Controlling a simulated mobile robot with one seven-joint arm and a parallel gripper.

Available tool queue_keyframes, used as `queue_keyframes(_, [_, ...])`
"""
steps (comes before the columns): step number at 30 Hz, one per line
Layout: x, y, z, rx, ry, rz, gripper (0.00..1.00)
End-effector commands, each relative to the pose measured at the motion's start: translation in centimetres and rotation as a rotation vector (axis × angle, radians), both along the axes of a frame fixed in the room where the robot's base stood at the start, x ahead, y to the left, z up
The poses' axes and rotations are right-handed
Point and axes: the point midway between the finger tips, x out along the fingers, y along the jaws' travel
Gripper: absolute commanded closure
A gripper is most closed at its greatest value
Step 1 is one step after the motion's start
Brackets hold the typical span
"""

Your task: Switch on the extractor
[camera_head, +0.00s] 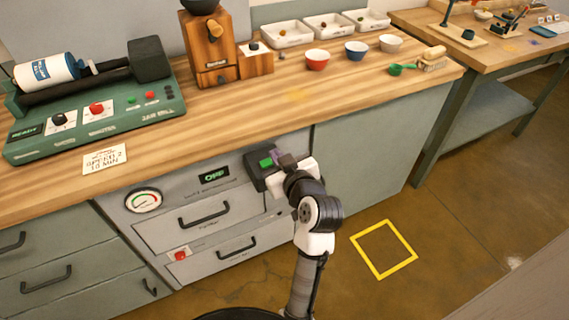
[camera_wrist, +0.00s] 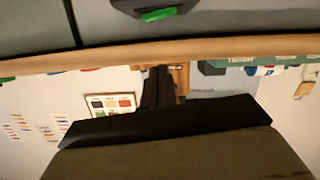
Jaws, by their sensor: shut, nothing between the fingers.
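The extractor panel (camera_head: 222,187) is a grey front under the counter, with a small dark display (camera_head: 214,174) showing green letters that seem to read OFF. To its right is a dark switch box (camera_head: 255,173) with a green button (camera_head: 265,162). The green button also shows at the top edge of the wrist view (camera_wrist: 158,14). My gripper (camera_head: 282,159) is shut and empty, just right of the green button, and hides part of the box. I cannot tell whether it touches the box.
The panel carries a round gauge (camera_head: 144,200), drawer handles and a red knob (camera_head: 180,255). The wooden counter (camera_head: 230,115) overhangs above, holding a green jar mill (camera_head: 100,127), a grinder (camera_head: 208,50) and several bowls. A yellow square (camera_head: 383,273) marks clear floor to the right.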

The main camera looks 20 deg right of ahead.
Motion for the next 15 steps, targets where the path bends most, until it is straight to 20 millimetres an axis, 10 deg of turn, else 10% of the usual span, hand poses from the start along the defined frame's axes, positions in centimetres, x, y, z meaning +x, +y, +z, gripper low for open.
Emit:
queue_keyframes(5, [3.7, 0.1, -0.6, 0.003, -0.001, 0.003, 1.00])
queue_keyframes(15, [3.5, -0.5, -4.7, 0.001, 0.001, -0.001, 1.00])
